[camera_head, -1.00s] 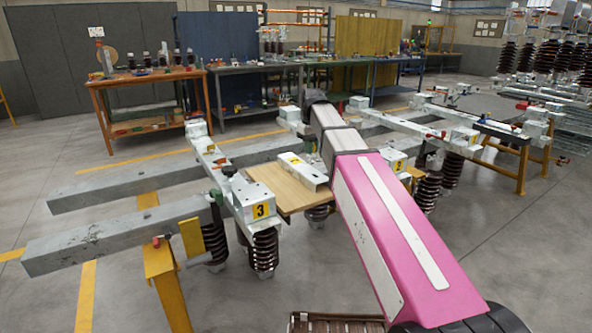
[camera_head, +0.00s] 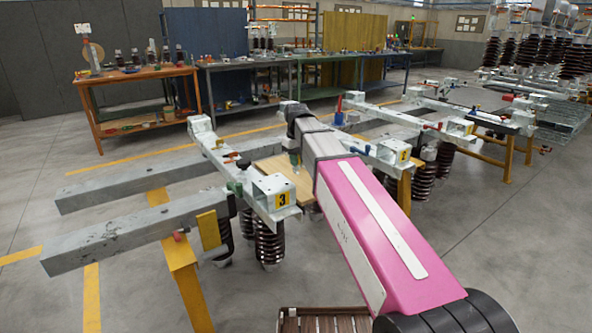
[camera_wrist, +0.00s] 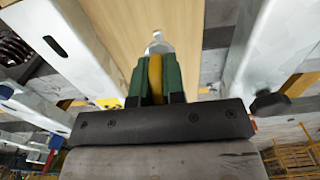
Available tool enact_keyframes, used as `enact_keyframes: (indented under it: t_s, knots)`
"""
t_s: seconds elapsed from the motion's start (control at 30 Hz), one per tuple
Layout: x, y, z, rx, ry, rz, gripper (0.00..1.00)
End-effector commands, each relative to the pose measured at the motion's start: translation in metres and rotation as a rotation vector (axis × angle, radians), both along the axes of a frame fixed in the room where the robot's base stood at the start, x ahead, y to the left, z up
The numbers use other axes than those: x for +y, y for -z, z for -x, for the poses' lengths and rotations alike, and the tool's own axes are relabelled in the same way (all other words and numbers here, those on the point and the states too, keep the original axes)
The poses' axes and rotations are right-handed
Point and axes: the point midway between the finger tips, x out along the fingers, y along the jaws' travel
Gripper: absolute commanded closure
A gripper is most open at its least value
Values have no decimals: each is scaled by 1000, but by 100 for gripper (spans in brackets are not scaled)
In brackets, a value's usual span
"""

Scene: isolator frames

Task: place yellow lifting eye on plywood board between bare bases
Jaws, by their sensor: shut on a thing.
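My gripper (camera_wrist: 156,84) is shut on the yellow lifting eye (camera_wrist: 155,72), whose yellow edge shows between the green fingers in the wrist view. A pale metal piece shows just beyond the fingertips, against the plywood board (camera_wrist: 135,22). I cannot tell whether the eye touches the board. In the head view my gripper (camera_head: 294,158) is over the plywood board (camera_head: 298,184), partly hidden by my arm. The board lies between the bare base marked 3 (camera_head: 275,188) and the base marked 2 (camera_head: 393,152). The held eye cannot be made out there.
Galvanised beams (camera_head: 130,236) run left from the frame, with a yellow trestle (camera_head: 178,262) beneath. Dark ribbed insulators (camera_head: 268,242) hang under the frame. Workbenches (camera_head: 135,85) stand at the back. Open floor lies at front left.

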Motion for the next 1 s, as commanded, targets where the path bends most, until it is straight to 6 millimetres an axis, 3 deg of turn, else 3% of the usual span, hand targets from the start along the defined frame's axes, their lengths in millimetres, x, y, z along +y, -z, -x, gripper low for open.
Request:
enact_keyframes:
  t_s: [0.33,0.73,0.8,0.83,1.0]
  knots:
    - [0,36,0,1,0,1,100]
    - [0,40,0,0,0,0,100]
    - [0,40,0,0,0,0,70]
    - [0,40,0,0,0,0,64]
    - [0,40,0,0,0,0,64]
